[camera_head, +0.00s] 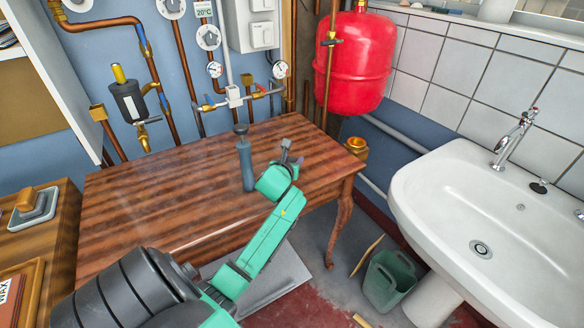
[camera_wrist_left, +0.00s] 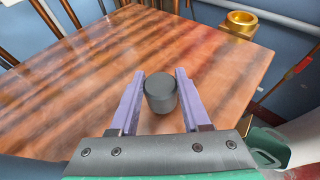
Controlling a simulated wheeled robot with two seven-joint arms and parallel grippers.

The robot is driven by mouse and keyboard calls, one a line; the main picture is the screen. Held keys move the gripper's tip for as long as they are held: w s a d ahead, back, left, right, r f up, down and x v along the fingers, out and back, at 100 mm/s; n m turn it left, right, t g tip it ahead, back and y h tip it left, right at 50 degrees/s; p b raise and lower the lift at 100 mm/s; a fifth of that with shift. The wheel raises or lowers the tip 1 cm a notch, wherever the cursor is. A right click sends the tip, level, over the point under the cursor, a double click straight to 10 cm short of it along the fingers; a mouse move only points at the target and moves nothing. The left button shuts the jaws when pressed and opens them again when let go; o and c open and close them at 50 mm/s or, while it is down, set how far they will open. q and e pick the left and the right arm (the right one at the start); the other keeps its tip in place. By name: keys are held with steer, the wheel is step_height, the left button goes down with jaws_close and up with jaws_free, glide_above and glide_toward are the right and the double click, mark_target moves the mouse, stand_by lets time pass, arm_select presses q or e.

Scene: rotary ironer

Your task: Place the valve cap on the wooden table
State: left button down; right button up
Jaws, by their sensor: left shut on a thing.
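The valve cap (camera_wrist_left: 160,94) is a small dark grey cylinder held between the two pale purple fingers of my left gripper (camera_wrist_left: 160,98). In the head view, the left gripper (camera_head: 291,157) is over the right part of the wooden table (camera_head: 150,190), and the small cap there (camera_head: 285,144) is hard to make out. The table's brown striped top also shows below the cap in the left wrist view (camera_wrist_left: 70,95). I cannot tell whether the cap touches the tabletop. My right gripper is not in view.
A blue-grey upright object with a dark top (camera_head: 246,165) stands left of the gripper. A brass fitting (camera_head: 357,146) is by the table's right corner. A green bin (camera_head: 388,280) and a white sink (camera_head: 480,210) are to the right. The table's left half is clear.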

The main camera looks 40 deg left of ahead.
arm_select(q)
steer(key=shift+f, duration=0.95)
steer(key=shift+f, duration=0.15)
steer(key=shift+c, duration=1.8)
jaws_free()
steer(key=shift+r, duration=0.2)
steer(key=p+v, duration=0.1)
steer(key=v, duration=1.1)
